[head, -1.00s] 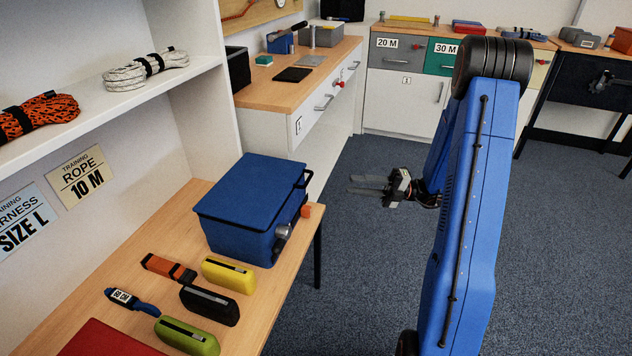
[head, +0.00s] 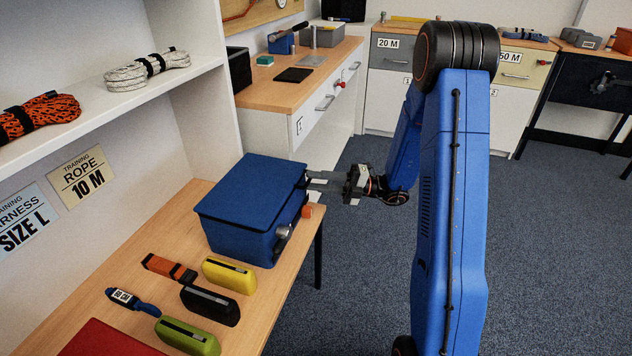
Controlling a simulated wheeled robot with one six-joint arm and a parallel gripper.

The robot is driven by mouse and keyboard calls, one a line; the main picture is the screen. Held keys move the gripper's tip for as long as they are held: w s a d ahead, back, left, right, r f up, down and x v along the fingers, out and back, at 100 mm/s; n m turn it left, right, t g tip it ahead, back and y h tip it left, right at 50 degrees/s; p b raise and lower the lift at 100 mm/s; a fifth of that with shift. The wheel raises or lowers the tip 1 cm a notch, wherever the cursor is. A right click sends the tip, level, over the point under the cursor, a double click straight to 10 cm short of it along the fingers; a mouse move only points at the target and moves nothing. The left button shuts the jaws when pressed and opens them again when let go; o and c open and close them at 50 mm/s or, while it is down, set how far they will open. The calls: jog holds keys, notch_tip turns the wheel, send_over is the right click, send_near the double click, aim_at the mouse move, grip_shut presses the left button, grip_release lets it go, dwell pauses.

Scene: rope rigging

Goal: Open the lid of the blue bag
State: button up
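The blue bag (head: 252,205) is a boxy case on the wooden table, with its flat blue lid (head: 250,185) down. A dark handle loop at the lid's right edge is mostly hidden by my gripper's fingertips. A grey cylindrical latch or knob (head: 283,232) and an orange tab (head: 307,212) are on the bag's right side. My gripper (head: 316,179) is at the lid's right edge, its fingers pointing left at the handle. The fingers look apart. I cannot tell whether the handle lies between them or whether they touch it.
Yellow (head: 228,274), black (head: 210,305) and green (head: 187,336) pouches, an orange strap (head: 168,268) and a blue tagged strap (head: 133,301) lie in front of the bag. A white shelf (head: 120,85) stands left. Open carpet (head: 545,240) lies right.

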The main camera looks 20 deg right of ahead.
jog(key=shift+c, duration=0.4)
grip_shut()
